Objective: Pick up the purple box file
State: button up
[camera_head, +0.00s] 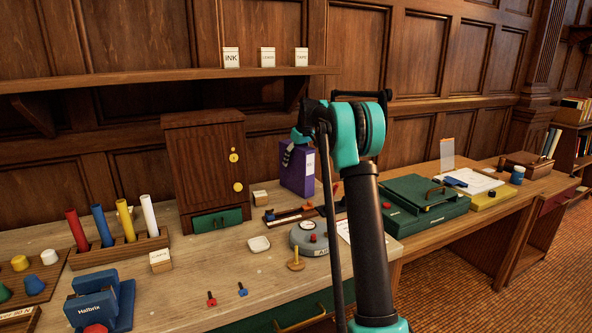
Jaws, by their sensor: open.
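The purple box file (301,181) stands upright on the wooden bench, right of the brown cabinet. A pale label shows on its spine. My gripper (289,152) is at the top of the box file in the picture, with a dark ribbed finger in front of its upper left part. The gripper is open, and nothing shows held in it. My arm hides part of the gripper, and I cannot tell whether a finger touches the file.
The brown cabinet (206,168) stands close left of the file. A dark tray (287,216) and a round grey device (309,238) lie in front. A green case (419,207) is to the right. A shelf (160,83) with small labelled boxes runs above.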

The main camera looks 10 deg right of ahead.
jog(key=shift+w+a+f, duration=0.1)
jog(key=shift+w+f, duration=0.1)
jog(key=shift+f, duration=0.45)
jog(key=shift+f, duration=0.1)
grip_shut()
